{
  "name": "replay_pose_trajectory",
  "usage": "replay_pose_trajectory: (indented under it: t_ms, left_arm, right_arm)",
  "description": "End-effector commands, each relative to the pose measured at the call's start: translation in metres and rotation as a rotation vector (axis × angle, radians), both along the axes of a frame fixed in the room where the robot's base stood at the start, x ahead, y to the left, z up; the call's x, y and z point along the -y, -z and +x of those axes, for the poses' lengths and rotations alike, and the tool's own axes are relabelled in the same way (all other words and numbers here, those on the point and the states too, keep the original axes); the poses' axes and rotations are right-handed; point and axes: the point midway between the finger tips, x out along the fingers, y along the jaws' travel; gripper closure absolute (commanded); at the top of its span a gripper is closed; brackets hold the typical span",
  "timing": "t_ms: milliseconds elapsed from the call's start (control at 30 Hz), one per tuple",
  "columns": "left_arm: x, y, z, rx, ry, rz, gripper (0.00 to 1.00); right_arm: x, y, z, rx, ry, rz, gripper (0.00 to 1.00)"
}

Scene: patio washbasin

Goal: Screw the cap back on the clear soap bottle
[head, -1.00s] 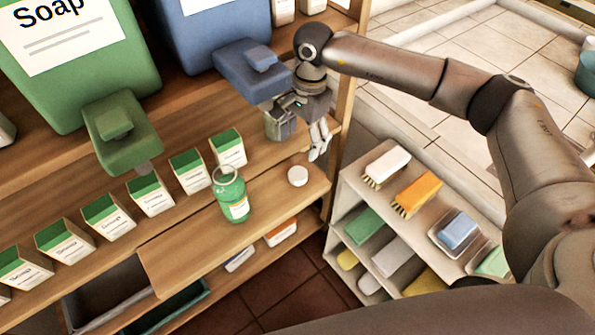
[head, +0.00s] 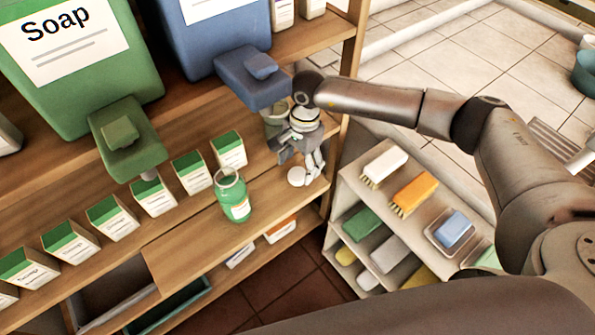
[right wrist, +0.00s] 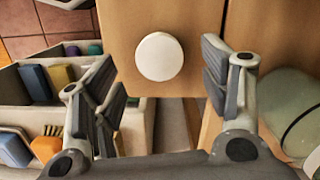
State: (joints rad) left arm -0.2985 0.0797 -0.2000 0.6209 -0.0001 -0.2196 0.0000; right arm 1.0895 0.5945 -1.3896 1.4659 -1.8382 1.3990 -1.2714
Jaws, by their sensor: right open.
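The clear soap bottle (head: 233,196) stands upright and uncapped on the pull-out wooden board, with green liquid inside and a label on its front. The round white cap (head: 297,176) lies flat on the same board, to the right of the bottle and apart from it. My right gripper (head: 313,175) is open, just above and beside the cap, and partly overlaps it in the head view. In the right wrist view the cap (right wrist: 159,56) shows between and beyond the two spread fingers (right wrist: 160,85), which do not hold it. My left gripper is not in view.
Large green (head: 75,60) and blue (head: 215,35) soap containers with dispensers stand behind. A row of soap cartons (head: 152,195) lines the shelf behind the bottle. A low rack (head: 360,178) with brushes and sponges stands at the right. The board around the bottle is mostly bare.

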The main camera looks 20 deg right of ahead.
Motion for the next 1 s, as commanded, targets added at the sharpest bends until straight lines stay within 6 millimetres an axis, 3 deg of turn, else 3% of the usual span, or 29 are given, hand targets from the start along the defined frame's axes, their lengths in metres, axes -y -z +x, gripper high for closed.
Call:
replay_pose_trajectory:
  t_ms: [33,200,567,867,1000]
  left_arm:
    - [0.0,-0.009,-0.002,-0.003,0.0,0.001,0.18]
    - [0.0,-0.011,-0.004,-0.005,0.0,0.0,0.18]
    - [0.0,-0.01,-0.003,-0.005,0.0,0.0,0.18]
    - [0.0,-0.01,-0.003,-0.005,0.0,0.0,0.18]
    - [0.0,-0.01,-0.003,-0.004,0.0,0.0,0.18]
  right_arm:
    - [-0.001,0.004,-0.003,-0.004,0.0,-0.001,0.31]
    - [-0.003,0.024,-0.003,-0.001,0.0,-0.001,0.31]
    - [-0.003,0.027,-0.002,0.001,-0.001,-0.001,0.31]
    - [-0.003,0.027,-0.002,0.001,0.0,-0.001,0.65]
    - [-0.003,0.027,-0.002,0.001,0.0,0.0,0.65]
